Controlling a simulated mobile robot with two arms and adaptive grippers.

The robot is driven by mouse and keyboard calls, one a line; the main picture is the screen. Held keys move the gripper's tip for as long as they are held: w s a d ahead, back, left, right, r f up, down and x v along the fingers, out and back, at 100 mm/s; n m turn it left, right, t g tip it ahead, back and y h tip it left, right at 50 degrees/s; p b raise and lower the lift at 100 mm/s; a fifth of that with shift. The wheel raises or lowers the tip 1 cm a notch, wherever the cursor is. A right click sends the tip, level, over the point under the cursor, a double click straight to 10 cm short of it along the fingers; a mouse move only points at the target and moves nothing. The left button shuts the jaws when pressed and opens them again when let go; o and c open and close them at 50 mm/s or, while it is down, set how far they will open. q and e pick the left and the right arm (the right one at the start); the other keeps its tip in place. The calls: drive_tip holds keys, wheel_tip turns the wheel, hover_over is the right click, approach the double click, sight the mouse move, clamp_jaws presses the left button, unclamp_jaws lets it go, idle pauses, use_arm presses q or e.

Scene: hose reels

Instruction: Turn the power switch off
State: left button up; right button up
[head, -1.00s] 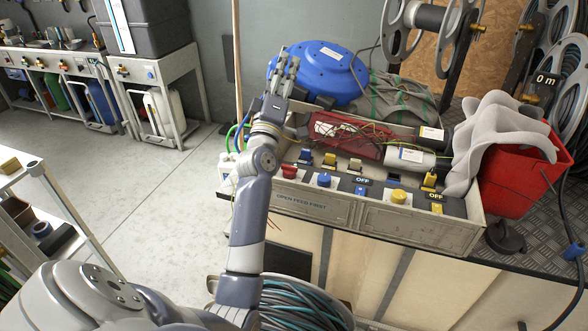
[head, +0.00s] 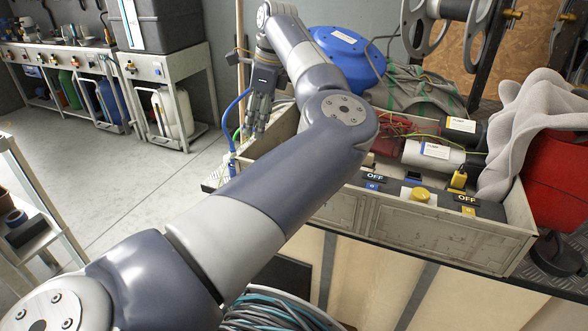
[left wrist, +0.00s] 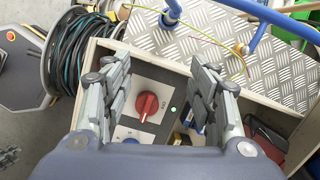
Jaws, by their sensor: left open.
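A red rotary knob (left wrist: 147,104) on a white plate shows in the left wrist view, on the panel of a shallow crate-like box (head: 400,222). My left gripper (left wrist: 160,75) is open and empty, its fingers on either side of the knob in the picture and apart from it. In the head view my left gripper (head: 255,125) points down over the box's far left end, and my forearm hides the panel's left part, including the red knob. A yellow knob (head: 420,194) and two OFF labels show further right. I cannot tell which control is the power switch. My right gripper is not in view.
The box holds wires and a white cylinder (head: 433,155). A blue reel (head: 342,60) stands behind it, and a red bucket (head: 560,185) with grey cloth (head: 535,120) at right. A coiled hose (head: 270,315) lies below. The floor at left is clear.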

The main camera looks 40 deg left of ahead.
use_arm(q)
drive_tip(key=w+d+h, duration=0.1)
drive_tip(key=d, duration=0.1)
drive_tip(key=w+d+b, duration=0.1)
drive_tip(key=d, duration=0.1)
drive_tip(key=w+d+t+h, duration=0.1)
drive_tip(key=d, duration=0.1)
drive_tip(key=shift+w+d+r+h, duration=0.1)
drive_tip(key=shift+d+r+h, duration=0.15)
drive_tip(key=shift+r+h, duration=0.05)
wheel_tip(320, 180, down, 8)
drive_tip(key=shift+r+b, duration=0.2)
drive_tip(key=shift+b, duration=0.85)
drive_tip(key=shift+a+f, duration=0.1)
drive_tip(key=shift+f, duration=1.2)
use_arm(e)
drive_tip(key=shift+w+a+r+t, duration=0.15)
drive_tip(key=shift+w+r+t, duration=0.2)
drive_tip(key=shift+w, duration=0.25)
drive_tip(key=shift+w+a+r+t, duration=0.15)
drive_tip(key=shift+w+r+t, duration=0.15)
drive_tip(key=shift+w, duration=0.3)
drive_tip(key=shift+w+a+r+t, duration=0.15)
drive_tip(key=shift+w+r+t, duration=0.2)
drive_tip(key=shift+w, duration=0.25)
use_arm(q)
drive_tip(key=c, duration=1.1)
